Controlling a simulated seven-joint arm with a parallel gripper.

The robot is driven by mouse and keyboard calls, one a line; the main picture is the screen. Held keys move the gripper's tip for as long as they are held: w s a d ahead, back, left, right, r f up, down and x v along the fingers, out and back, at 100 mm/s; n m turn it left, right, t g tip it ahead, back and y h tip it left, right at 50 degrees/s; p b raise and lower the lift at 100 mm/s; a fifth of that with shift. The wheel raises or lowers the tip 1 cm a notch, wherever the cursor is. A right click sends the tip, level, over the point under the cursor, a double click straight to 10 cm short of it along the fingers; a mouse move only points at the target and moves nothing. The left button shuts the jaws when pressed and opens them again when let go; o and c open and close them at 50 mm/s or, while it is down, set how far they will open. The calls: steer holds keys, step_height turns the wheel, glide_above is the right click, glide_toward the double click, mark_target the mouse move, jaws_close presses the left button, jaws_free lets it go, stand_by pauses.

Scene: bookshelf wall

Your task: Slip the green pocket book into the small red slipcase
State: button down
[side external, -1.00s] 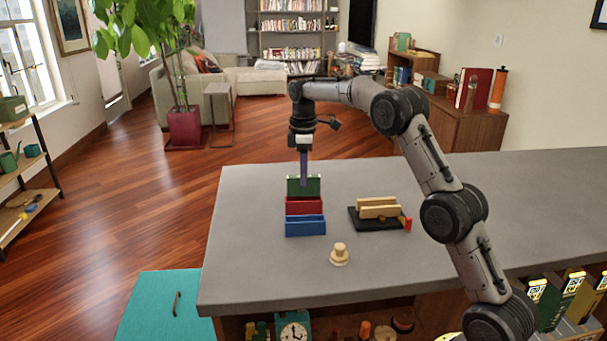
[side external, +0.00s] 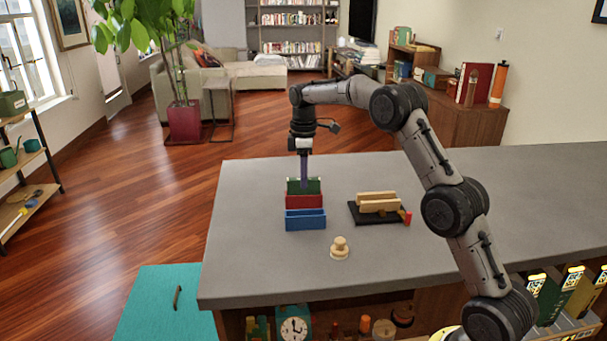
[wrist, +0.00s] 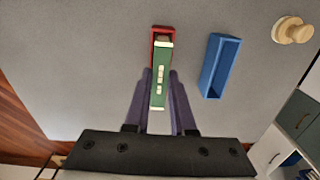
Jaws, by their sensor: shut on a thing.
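My gripper (side external: 304,184) points straight down and is shut on the green pocket book (side external: 315,186), which stands upright. In the wrist view the fingers (wrist: 160,76) clasp both sides of the green book (wrist: 160,90). The small red slipcase (side external: 303,202) stands on the grey counter, just in front of the book in the side view and hiding its lower part. In the wrist view the red slipcase (wrist: 152,45) shows beyond the book and along its left side, roughly in line with it. I cannot tell how far the book's lower edge is inside.
A blue slipcase (side external: 305,221) stands close beside the red one and looks empty. A black stand with wooden rails (side external: 377,204) and a round wooden knob piece (side external: 340,247) are on the counter. The counter's left edge is near; its right side is clear.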

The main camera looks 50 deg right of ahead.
steer(key=shift+f, duration=0.55)
steer(key=shift+f, duration=0.35)
steer(key=shift+f, duration=0.3)
steer(key=shift+c, duration=1.4)
jaws_free()
steer(key=shift+f, duration=0.1)
steer(key=shift+r, duration=3.6)
